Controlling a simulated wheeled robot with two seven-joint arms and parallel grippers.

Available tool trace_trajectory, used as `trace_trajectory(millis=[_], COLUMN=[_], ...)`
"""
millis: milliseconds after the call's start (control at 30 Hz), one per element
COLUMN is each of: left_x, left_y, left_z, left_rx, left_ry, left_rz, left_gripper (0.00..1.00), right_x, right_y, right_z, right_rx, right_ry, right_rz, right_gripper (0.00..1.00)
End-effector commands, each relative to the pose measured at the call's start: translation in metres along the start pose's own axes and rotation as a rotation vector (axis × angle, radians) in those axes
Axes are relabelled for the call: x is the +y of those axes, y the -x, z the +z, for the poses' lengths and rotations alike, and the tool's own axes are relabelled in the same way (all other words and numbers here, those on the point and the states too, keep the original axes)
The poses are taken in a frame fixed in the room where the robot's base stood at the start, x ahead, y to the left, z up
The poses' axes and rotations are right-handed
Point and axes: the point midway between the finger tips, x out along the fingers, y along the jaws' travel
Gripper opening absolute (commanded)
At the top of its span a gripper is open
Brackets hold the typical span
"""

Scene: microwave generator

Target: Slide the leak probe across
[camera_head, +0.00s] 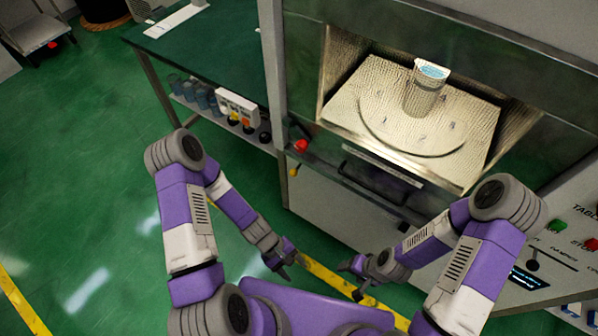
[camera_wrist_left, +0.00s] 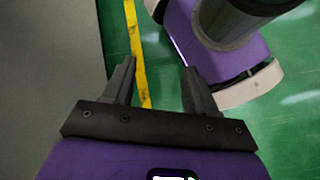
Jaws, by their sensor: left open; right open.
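No part is clearly marked as the leak probe. A red knob (camera_head: 301,145) sits at the left end of a dark ledge below the oven opening, with a small yellow knob (camera_head: 294,171) under it; I cannot tell whether either belongs to the probe. A pale strip (camera_head: 382,166) runs along the front below the opening. My left gripper (camera_head: 290,268) is open and empty, low in front of the machine; its spread fingers also show in the left wrist view (camera_wrist_left: 158,66). My right gripper (camera_head: 350,280) is open and empty, facing the left one, apart from the machine.
The lit oven chamber holds a numbered turntable (camera_head: 391,140) with a clear cup (camera_head: 423,95) on it. A control panel (camera_head: 548,250) with buttons and a lever is at right. A green bench (camera_head: 222,45) with a lower shelf stands left. Green floor is clear at left.

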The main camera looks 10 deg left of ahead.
Motion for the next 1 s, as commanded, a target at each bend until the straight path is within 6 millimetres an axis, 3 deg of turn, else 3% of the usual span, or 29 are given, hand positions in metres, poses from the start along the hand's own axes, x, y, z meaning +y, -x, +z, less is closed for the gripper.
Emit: trace_trajectory(millis=[67, 167, 300, 400, 500, 633, 767, 1000], left_x=[0.018, 0.056, 0.110, 0.130, 0.135, 0.130, 0.132, 0.167], left_y=[-0.007, 0.001, 0.040, 0.077, 0.112, 0.142, 0.151, 0.147], left_z=[-0.001, -0.010, -0.054, -0.100, -0.142, -0.177, -0.190, -0.199], left_rx=[-0.135, -0.306, -0.509, -0.603, -0.655, -0.681, -0.688, -0.689], left_ry=[0.214, 0.464, 0.761, 0.912, 1.011, 1.076, 1.096, 1.094], left_rz=[0.111, 0.305, 0.663, 0.929, 1.153, 1.338, 1.403, 1.404], left_gripper=[0.57, 0.57, 0.57, 0.57, 0.57, 0.57, 0.57, 0.57], right_x=[0.003, 0.005, 0.008, 0.010, 0.011, 0.012, 0.013, 0.016], right_y=[-0.008, -0.014, -0.022, -0.026, -0.029, -0.031, -0.033, -0.042], right_z=[0.000, -0.001, -0.001, -0.001, -0.001, -0.002, -0.002, -0.002], right_rx=[0.000, 0.000, 0.000, 0.000, 0.000, 0.000, 0.000, 0.000], right_ry=[0.000, 0.000, 0.000, 0.000, 0.000, 0.000, 0.000, 0.000], right_rz=[0.000, 0.000, 0.000, 0.000, 0.000, 0.000, 0.000, 0.000], right_gripper=[0.66, 0.66, 0.66, 0.66, 0.66, 0.66, 0.66, 0.66])
